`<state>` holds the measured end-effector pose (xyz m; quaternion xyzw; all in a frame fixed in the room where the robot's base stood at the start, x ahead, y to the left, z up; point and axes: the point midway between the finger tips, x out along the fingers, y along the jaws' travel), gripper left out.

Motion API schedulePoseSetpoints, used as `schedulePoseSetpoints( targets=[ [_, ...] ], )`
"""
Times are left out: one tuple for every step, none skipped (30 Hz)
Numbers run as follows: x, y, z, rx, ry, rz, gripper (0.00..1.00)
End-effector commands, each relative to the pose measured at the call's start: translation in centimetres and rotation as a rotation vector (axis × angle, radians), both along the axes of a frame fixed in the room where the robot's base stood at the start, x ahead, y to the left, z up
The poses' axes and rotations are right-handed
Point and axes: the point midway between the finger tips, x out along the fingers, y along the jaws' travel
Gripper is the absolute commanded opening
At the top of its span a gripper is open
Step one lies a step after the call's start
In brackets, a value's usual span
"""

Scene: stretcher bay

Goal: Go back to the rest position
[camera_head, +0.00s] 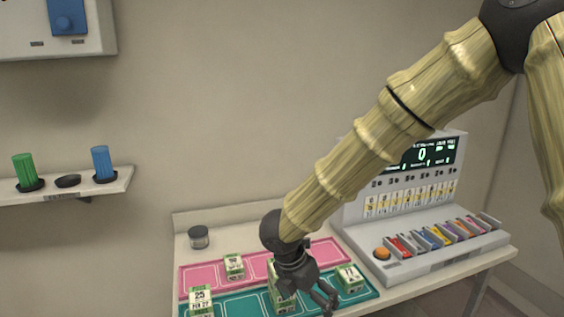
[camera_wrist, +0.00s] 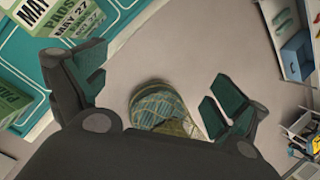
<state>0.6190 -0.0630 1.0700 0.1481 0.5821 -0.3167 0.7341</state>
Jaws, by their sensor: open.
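My gripper (camera_head: 322,298) hangs low over the teal mat (camera_head: 365,291) on the counter. In the wrist view my gripper (camera_wrist: 160,92) has its fingers wide apart with nothing held between them. A green-and-white dated box (camera_head: 281,299) stands on the mat just behind and left of the gripper, partly hidden by it. Another such box (camera_head: 350,277) stands to its right, and one marked 25 (camera_head: 201,299) to its left. In the wrist view a dated box (camera_wrist: 68,20) lies beyond the left finger, apart from it.
A pink mat (camera_head: 205,275) with one box (camera_head: 234,265) lies behind the teal one. A dark-lidded jar (camera_head: 199,237) stands at the back left. A console (camera_head: 440,255) with coloured slots is on the right. A wall shelf (camera_head: 105,186) holds green and blue cylinders.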

Motion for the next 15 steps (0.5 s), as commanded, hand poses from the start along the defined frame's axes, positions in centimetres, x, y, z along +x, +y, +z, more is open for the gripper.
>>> schedulePoseSetpoints(
  targets=[
    [-0.1, -1.1, -1.7, -0.032, 0.021, 0.076, 0.97],
    [0.0, -1.8, -2.7, -0.054, 0.033, 0.135, 0.97],
    [0.0, -2.8, -4.1, -0.086, 0.052, 0.222, 0.97],
    [0.0, -3.6, -5.2, -0.110, 0.067, 0.290, 0.97],
    [0.0, -4.4, -6.3, -0.135, 0.085, 0.361, 0.97],
    [-0.1, -5.3, -7.7, -0.166, 0.109, 0.457, 0.97],
    [-0.2, -6.0, -8.7, -0.189, 0.128, 0.529, 0.97],
    [-0.3, -6.7, -9.7, -0.211, 0.148, 0.601, 0.97],
    [-0.5, -7.5, -11.1, -0.239, 0.176, 0.698, 0.97],
    [-0.7, -8.1, -12.1, -0.260, 0.198, 0.771, 0.97],
    [-0.9, -8.7, -13.2, -0.279, 0.220, 0.845, 0.97],
    [-1.3, -9.4, -14.5, -0.306, 0.250, 0.944, 0.97],
    [-1.6, -9.9, -15.5, -0.323, 0.274, 1.018, 0.97],
    [-1.9, -10.4, -16.5, -0.341, 0.297, 1.093, 0.97],
    [-2.4, -11.0, -17.7, -0.361, 0.328, 1.193, 0.97]
  ],
)
